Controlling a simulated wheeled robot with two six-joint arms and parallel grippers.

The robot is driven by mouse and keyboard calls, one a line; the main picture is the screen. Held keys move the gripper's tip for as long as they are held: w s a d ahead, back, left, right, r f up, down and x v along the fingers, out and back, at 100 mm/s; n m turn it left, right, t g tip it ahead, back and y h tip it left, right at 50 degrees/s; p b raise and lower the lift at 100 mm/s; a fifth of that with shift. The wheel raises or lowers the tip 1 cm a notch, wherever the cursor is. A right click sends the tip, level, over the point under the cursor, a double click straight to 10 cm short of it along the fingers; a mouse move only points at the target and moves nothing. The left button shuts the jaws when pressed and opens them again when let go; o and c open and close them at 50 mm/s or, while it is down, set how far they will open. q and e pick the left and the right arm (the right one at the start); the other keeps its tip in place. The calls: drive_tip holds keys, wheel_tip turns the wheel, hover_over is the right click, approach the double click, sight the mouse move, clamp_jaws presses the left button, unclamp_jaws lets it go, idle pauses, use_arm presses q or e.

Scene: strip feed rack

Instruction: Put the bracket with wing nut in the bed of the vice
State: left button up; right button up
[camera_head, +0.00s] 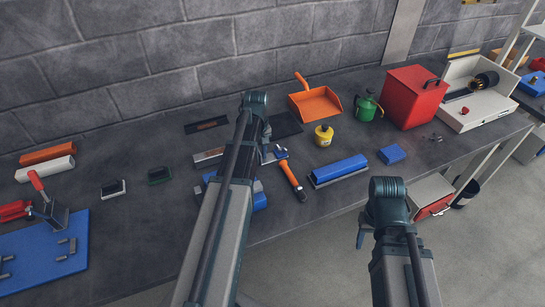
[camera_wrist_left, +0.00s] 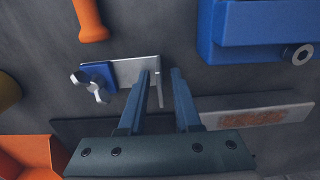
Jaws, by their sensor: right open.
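The bracket with wing nut (camera_wrist_left: 125,71) lies on the dark bench in the left wrist view. It is a pale metal plate with a bent flange, a blue block and a silver wing nut at its left end. My left gripper (camera_wrist_left: 164,74) is open, its fingertips at the bracket's right end and the flange seen between the fingers. Whether they touch it I cannot tell. A blue body with a round metal end, likely the vice (camera_wrist_left: 255,28), stands at the upper right; in the head view my left arm mostly hides it. My right gripper (camera_head: 361,233) is open and empty, before the bench.
An orange-handled tool (camera_head: 292,178) lies right of the left arm, with a blue bar on a grey base (camera_head: 340,170) beyond it. A yellow pot (camera_head: 324,136), orange dustpan (camera_head: 315,103) and red box (camera_head: 410,97) stand behind.

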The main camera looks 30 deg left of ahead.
use_arm(q)
clamp_jaws()
idle(1.2)
